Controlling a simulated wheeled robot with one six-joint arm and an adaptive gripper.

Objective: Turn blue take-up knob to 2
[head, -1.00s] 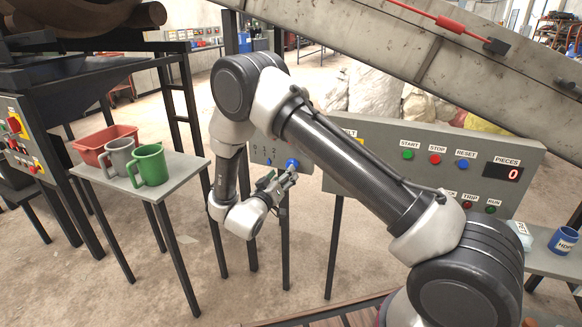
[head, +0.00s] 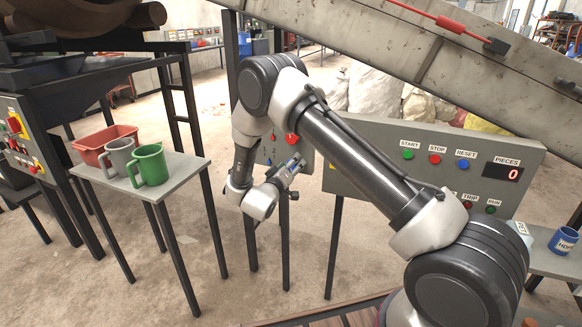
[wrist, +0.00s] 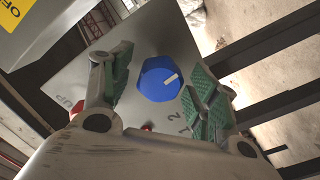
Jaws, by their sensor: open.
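The blue take-up knob (wrist: 155,84) is a round knob with a white pointer mark, on a grey panel (wrist: 118,35). In the wrist view the pointer aims right and slightly up. The printed 2 and 1 lie below and right of the knob. My gripper (wrist: 160,88) is open, with one green-padded finger on each side of the knob. Clear gaps show between the pads and the knob in that view; the depth is hard to judge. In the head view my gripper (head: 288,170) is in front of the small panel (head: 268,150) and largely hides the knob.
A red control (head: 291,139) sits above my gripper on the small panel. A larger panel (head: 350,182) with buttons and a counter stands to the right. A side table (head: 190,172) with a green mug (head: 152,165), a grey mug and a red bin is at left.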

